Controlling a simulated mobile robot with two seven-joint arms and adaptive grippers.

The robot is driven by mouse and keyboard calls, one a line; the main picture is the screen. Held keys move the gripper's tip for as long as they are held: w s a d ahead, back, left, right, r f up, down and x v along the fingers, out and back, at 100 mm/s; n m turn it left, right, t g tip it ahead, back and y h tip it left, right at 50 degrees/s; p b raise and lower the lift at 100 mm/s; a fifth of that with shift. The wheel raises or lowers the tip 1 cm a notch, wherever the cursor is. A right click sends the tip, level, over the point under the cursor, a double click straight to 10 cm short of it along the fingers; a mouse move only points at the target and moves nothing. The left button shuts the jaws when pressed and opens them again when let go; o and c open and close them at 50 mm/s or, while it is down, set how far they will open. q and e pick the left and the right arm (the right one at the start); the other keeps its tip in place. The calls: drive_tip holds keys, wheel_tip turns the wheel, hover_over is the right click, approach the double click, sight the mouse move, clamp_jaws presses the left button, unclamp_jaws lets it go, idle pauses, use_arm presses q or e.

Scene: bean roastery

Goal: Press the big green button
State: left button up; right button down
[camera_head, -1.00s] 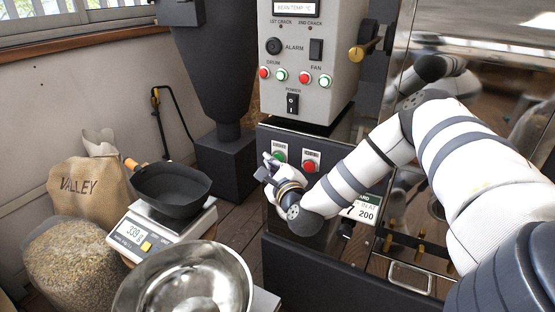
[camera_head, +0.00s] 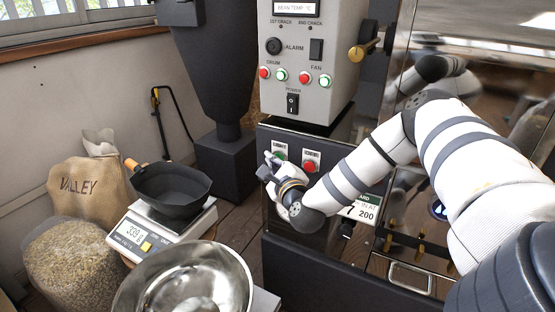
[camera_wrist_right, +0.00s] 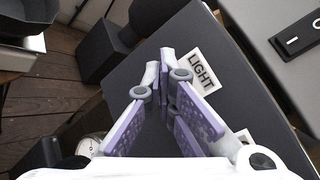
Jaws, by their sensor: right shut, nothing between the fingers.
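The green button (camera_head: 280,155) sits on the dark lower panel of the roaster in the head view, under a small white label and left of a red button (camera_head: 310,167). Its lower part is covered by my right gripper (camera_head: 270,158), which is at the panel just left of and below it. Whether a finger touches the button cannot be told. In the right wrist view my right gripper (camera_wrist_right: 168,62) has its fingertips together with nothing between them, in front of the dark panel. My left gripper is out of view.
The light grey control box (camera_head: 305,55) above carries small red and green drum and fan buttons and a power switch (camera_head: 292,103). At left are a scale (camera_head: 148,240) bearing a black pan (camera_head: 172,190), a metal bowl (camera_head: 235,270) and bean sacks (camera_head: 85,190).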

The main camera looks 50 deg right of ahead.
drive_tip(key=shift+s+a, duration=0.25)
drive_tip(key=shift+a, duration=0.55)
drive_tip(key=shift+s+a, duration=0.25)
drive_tip(key=shift+a, duration=0.55)
drive_tip(key=shift+s+a, duration=0.2)
drive_tip(key=shift+a, duration=0.6)
drive_tip(key=shift+s+a, duration=0.25)
drive_tip(key=shift+a, duration=0.55)
